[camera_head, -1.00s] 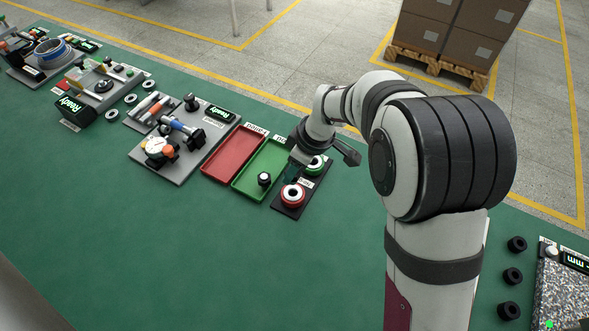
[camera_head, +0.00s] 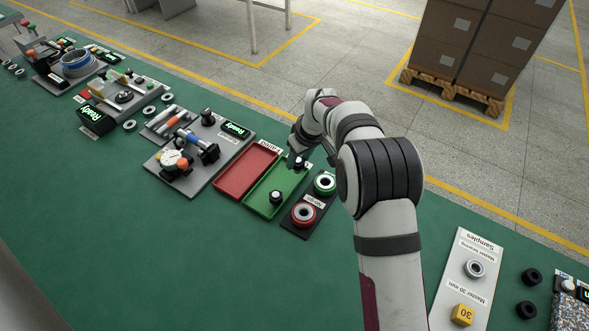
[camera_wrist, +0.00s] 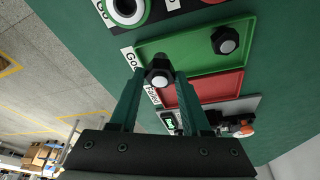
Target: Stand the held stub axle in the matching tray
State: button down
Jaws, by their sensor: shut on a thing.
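Another stub axle (camera_head: 276,197) stands upright in the near part of the green tray and also shows in the wrist view (camera_wrist: 226,40). The red tray (camera_head: 243,177) lies left of the green one and looks empty.
A dark plate right of the green tray carries a green-ringed gauge (camera_head: 325,183) and a red-ringed gauge (camera_head: 304,213). A grey fixture plate (camera_head: 205,180) with a dial gauge stands left of the red tray. The green bench in front is clear.

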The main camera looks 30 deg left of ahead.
aim_at(296, 172)
jog(key=shift+s+a+f, duration=0.1)
jog(key=shift+a+f, duration=0.25)
jog(key=shift+a, duration=0.05)
jog(key=shift+f, duration=1.9)
jog(key=shift+c, duration=1.8)
grip_release()
jog(key=shift+f, duration=0.15)
